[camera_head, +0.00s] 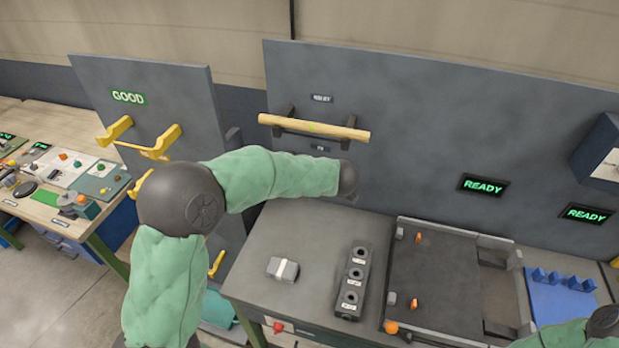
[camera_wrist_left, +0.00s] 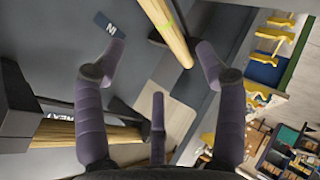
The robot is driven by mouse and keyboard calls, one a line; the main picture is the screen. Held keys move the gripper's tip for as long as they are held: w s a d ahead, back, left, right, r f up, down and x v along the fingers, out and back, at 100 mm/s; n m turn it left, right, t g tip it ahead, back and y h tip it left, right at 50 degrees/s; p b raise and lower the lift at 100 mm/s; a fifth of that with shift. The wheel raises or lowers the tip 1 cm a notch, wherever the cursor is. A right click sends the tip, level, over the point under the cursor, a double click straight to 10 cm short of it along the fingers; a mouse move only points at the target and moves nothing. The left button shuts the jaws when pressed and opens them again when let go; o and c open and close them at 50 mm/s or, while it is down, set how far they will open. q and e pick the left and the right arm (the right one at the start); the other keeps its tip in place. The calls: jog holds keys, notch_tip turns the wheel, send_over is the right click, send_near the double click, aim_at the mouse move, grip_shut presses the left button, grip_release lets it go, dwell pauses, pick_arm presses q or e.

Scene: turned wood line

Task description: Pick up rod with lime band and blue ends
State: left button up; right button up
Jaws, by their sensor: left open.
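A pale wooden rod (camera_head: 315,129) lies across two dark brackets on the grey upright panel, with a faint lime mark near its middle. Its ends look plain wood; I see no blue on them. In the left wrist view a wooden rod (camera_wrist_left: 168,27) with a lime band slants at the top, beyond the fingertips. My left gripper (camera_wrist_left: 160,58) is open, with purple-grey fingers spread and nothing between them. In the head view it is mostly hidden at the end of my green-sleeved arm, below the rod.
Another wooden piece (camera_wrist_left: 85,133) sits by a dark bracket (camera_wrist_left: 15,110) at the lower left of the wrist view. Yellow hooks (camera_head: 165,142) stick out from the GOOD panel (camera_head: 185,90). The grey bench holds a black block with several holes (camera_head: 352,283) and a dark tray (camera_head: 440,270).

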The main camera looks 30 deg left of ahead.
pick_arm(q)
jog(key=b+x, duration=0.2)
jog(key=x, duration=0.8)
jog(key=shift+a+f, duration=0.25)
jog(key=shift+a, duration=0.15)
jog(key=c, duration=1.3)
